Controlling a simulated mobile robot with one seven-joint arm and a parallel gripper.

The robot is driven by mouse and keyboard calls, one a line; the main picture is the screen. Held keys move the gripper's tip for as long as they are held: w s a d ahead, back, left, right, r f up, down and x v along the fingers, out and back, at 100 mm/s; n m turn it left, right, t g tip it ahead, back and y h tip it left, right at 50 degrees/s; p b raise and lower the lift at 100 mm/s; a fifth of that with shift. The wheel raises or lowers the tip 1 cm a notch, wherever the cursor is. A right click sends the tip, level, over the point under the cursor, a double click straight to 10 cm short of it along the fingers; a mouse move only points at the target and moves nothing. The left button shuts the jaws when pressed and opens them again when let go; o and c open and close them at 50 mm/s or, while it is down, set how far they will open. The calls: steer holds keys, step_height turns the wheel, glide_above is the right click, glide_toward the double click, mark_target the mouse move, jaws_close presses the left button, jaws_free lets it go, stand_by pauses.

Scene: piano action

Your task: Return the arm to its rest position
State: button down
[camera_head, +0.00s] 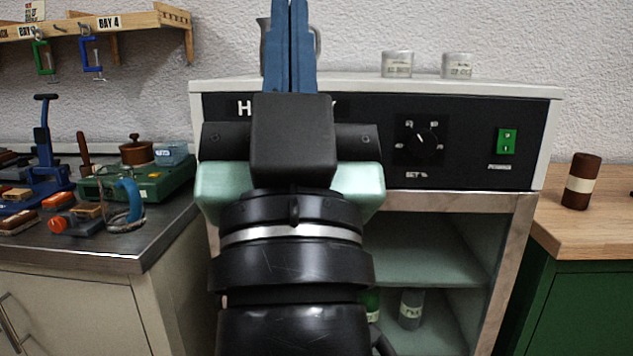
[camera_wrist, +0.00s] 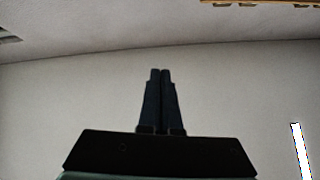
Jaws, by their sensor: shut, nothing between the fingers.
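My gripper (camera_head: 289,4) points straight up in the middle of the head view, in front of the cabinet. Its two blue fingers lie together with nothing between them. In the wrist view, my gripper (camera_wrist: 161,72) is also shut and empty, against a bare pale wall and ceiling. My black and mint-green wrist hides the middle of the cabinet front.
The humidity-style cabinet (camera_head: 375,80) has a dial (camera_head: 422,138), a green switch (camera_head: 507,142) and open shelves. Two labelled jars (camera_head: 397,64) and a partly hidden metal jug (camera_head: 265,45) stand on top. A cluttered bench (camera_head: 150,240) is left; a brown jar (camera_head: 581,182) stands right.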

steer(key=s+r+h+p, duration=0.1)
steer(key=r+p, duration=1.5)
steer(key=s+d+r+p, duration=0.1)
steer(key=s+r+p, duration=0.1)
steer(key=r+p, duration=1.4)
steer(key=shift+s+d+r+h, duration=0.3)
steer(key=shift+r+h, duration=0.1)
steer(key=shift+r, duration=0.2)
